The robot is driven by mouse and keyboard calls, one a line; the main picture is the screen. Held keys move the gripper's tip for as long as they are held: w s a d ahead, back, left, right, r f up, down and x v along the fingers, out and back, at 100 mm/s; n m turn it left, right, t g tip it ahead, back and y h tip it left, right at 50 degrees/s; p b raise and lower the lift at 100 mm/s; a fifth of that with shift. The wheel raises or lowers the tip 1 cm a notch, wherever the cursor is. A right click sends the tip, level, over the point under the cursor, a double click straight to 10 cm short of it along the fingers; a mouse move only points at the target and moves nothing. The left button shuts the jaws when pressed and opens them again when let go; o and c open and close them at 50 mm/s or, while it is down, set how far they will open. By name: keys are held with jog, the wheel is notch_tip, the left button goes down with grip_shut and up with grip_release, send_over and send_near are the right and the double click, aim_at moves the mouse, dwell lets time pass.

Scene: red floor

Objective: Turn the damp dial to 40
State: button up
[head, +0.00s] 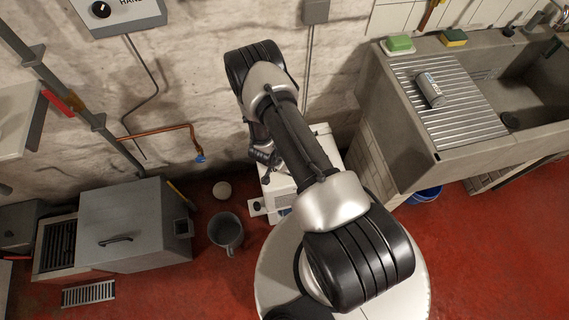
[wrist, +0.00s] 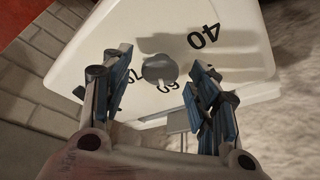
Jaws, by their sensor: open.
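The damp dial (wrist: 158,69) shows in the wrist view as a small grey round knob on a white panel (wrist: 110,35). Black printed numbers surround it. The 40 (wrist: 204,36) is at its upper right and looks upside down; a 60 and what looks like a 70 are partly covered below and left. My gripper (wrist: 162,66) is open, with one blue-padded finger on each side of the knob. I cannot tell whether either finger touches it or where the dial points. In the head view, my arm hides the dial and much of the white unit (head: 330,145).
A copper pipe (head: 165,129) runs along the wall. A stone sink (head: 440,157) stands close at right.

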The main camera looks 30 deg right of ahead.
jog(key=shift+c, duration=0.2)
jog(key=c, duration=1)
jog(key=shift+c, duration=0.2)
